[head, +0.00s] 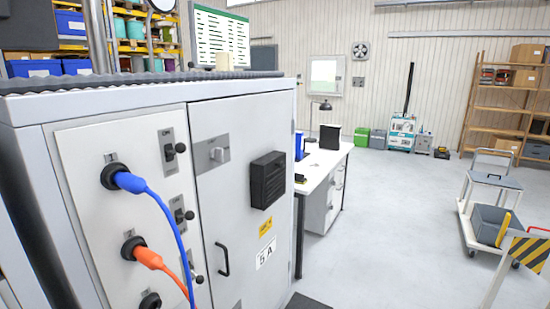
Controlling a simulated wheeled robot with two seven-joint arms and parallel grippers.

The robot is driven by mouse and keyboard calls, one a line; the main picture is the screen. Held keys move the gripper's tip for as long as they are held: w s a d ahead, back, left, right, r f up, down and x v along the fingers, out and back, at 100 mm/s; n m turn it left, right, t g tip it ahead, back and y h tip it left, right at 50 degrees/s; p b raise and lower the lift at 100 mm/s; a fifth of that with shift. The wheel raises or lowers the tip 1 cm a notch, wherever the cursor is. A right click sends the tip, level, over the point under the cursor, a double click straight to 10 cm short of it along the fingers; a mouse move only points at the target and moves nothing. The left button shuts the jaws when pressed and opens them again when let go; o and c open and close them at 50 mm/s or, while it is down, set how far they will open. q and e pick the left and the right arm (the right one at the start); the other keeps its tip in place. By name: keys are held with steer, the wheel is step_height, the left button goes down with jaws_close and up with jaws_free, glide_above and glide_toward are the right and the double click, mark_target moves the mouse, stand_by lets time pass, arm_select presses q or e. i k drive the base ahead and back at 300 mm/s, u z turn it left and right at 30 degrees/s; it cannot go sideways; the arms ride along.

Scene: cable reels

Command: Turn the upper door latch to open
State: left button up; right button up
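The upper door latch (217,154) is a small light knob on a grey plate near the top left of the cabinet door (240,215) in the head view. Its exact turn is hard to make out at this size. The door looks shut, flush with the cabinet front. A black door handle (222,259) sits lower on the door. Part of another grey plate shows at the bottom of the door, cut off by the picture edge. Neither of my grippers is in view.
Blue (165,212) and orange (170,270) cables hang from sockets left of the door, beside black switches (175,151). A black vent box (267,180) juts from the door. A white desk (322,170) stands behind the cabinet.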

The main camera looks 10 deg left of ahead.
mark_target(217, 154)
steer(key=z, duration=0.85)
steer(key=i, duration=2.75)
steer(key=u, duration=3.85)
